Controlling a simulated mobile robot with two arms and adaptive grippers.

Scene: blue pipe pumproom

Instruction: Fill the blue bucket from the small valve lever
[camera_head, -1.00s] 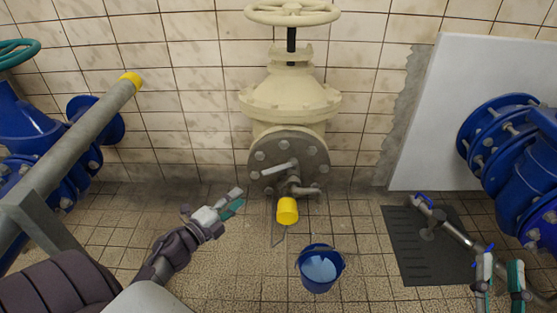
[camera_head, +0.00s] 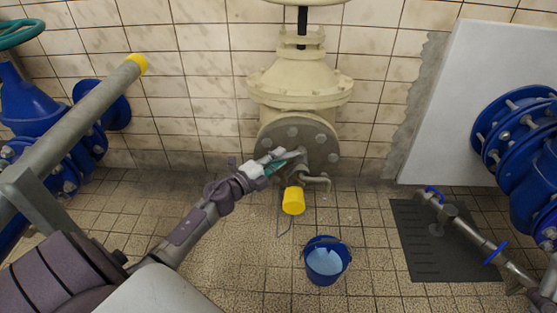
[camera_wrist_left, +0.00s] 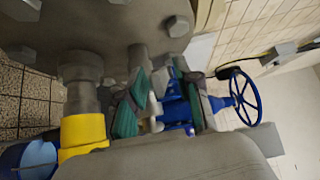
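The blue bucket (camera_head: 326,281) stands upright on the tiled floor, in front of and below the pipework; its inside looks pale blue. In the left wrist view part of the bucket (camera_wrist_left: 12,158) shows at the lower left. The small valve lever (camera_head: 296,157) sits on the fitting at the grey flange, above the yellow-ended pipe (camera_head: 293,201) and a small bent spout (camera_head: 322,181). My left gripper (camera_head: 277,163) is at the lever and partly hides it. In the left wrist view its teal pads (camera_wrist_left: 160,105) are apart; a firm grip is not visible. My right gripper is out of view.
The cream valve (camera_head: 299,85) and grey flange (camera_head: 275,130) rise behind the lever. A slanting rail with a yellow end (camera_head: 137,64) is at left. A dark mat (camera_head: 420,265) and pipe lie at right. Floor around the bucket is clear.

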